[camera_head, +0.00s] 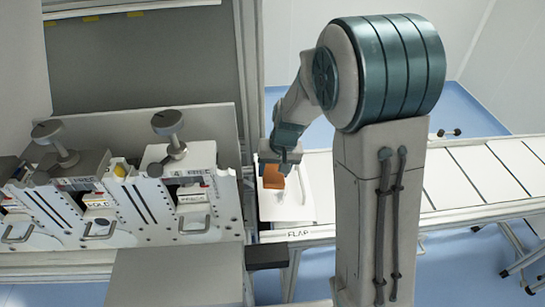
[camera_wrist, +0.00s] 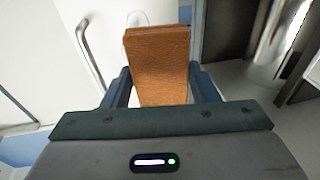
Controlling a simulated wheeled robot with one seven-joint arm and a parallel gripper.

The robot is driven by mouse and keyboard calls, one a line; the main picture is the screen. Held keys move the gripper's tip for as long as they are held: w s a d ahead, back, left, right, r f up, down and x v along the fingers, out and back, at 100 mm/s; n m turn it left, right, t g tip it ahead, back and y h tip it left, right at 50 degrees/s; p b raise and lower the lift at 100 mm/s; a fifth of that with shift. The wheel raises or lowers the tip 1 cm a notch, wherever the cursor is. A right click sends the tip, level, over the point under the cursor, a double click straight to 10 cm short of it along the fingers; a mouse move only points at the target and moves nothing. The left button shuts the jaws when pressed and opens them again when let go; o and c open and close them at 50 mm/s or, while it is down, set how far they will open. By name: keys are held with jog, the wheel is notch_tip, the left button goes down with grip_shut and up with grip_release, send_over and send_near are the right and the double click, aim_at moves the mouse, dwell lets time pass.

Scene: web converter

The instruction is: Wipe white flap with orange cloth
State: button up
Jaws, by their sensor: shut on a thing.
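My gripper (camera_head: 283,158) is shut on the orange cloth (camera_head: 273,177), which looks like a stiff folded pad. In the wrist view the cloth (camera_wrist: 158,65) stands between the two blue-grey fingers (camera_wrist: 160,88) and reaches beyond them. The white flap (camera_head: 290,205) lies below, at the left end of the conveyor, with the word FLAP on the front edge below it. The cloth is over the flap's upper left part. Whether it touches the flap I cannot tell.
A machine panel (camera_head: 130,212) with knobs and handles stands left of the flap. A slatted white conveyor (camera_head: 470,175) runs to the right. A grey box (camera_head: 175,278) stands in front of the panel. In the wrist view a metal handle (camera_wrist: 90,55) shows at upper left.

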aim_at(289, 195)
jog(key=shift+s+a+f+b, duration=0.1)
jog(key=shift+a+f+b, duration=0.05)
jog(key=shift+f+b, duration=0.3)
jog(key=shift+s+b+x, duration=0.15)
jog(key=shift+b+x, duration=0.6)
jog(key=shift+x, duration=0.5)
jog(key=shift+s+b+x, duration=0.15)
jog(key=shift+b+x, duration=0.55)
jog(key=shift+x, duration=0.5)
jog(key=shift+b+x, duration=0.95)
jog(key=shift+x, duration=0.15)
jog(key=shift+s, duration=0.15)
jog(key=shift+d+f+b, duration=0.15)
jog(key=shift+d+b, duration=0.35)
jog(key=shift+d, duration=0.5)
jog(key=shift+d+f+b, duration=0.15)
jog(key=shift+d+b, duration=0.3)
jog(key=shift+d, duration=0.5)
jog(key=shift+s+d+f+b, duration=0.1)
jog(key=shift+d+f+b, duration=0.15)
jog(key=shift+d+b, duration=0.4)
jog(key=shift+d+f+b, duration=0.25)
jog(key=shift+d+b, duration=0.15)
jog(key=shift+d, duration=0.35)
jog(key=shift+a+r, duration=0.35)
jog(key=shift+a, duration=0.2)
jog(key=shift+a+r+p, duration=0.1)
jog(key=shift+r+p, duration=0.05)
jog(key=shift+p, duration=0.2)
